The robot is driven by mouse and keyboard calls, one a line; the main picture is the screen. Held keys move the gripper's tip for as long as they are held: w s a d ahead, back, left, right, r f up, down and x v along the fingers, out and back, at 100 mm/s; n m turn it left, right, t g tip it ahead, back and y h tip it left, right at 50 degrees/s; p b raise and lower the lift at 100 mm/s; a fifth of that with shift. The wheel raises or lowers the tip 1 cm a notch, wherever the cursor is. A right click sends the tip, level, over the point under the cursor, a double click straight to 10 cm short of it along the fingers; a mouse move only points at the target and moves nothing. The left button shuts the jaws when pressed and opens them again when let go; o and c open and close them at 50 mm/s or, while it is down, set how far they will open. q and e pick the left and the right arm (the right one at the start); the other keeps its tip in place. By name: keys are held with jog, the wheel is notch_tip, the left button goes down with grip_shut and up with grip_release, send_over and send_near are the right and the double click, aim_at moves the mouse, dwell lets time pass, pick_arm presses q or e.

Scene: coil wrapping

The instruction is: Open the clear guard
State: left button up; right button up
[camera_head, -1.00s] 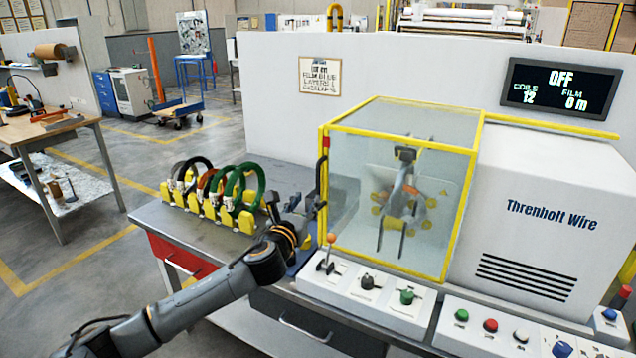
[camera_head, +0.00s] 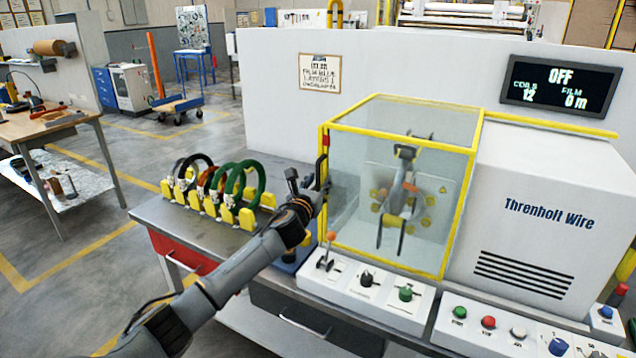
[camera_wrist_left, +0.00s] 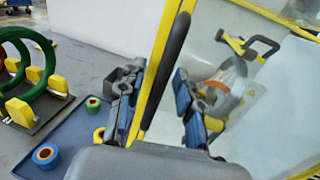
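The clear guard (camera_head: 352,185) is a see-through box with a yellow frame, standing closed over the wrapping mechanism (camera_head: 400,195). Its black handle (camera_wrist_left: 166,70) runs along the yellow edge post in the left wrist view. My left gripper (camera_head: 310,182) is at the guard's left front edge, beside the handle. In the left wrist view the left gripper (camera_wrist_left: 155,105) is open, with one finger on each side of the handle's lower part. I cannot tell whether either finger touches it. My right gripper is not in view.
Several coils (camera_head: 222,182) stand in yellow holders on the grey table left of the guard. A blue tray (camera_wrist_left: 68,135) with tape rolls lies below my left gripper. The control panel (camera_head: 365,287) with a lever and knobs is in front of the guard. The display reads OFF.

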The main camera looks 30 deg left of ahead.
pick_arm(q)
grip_shut()
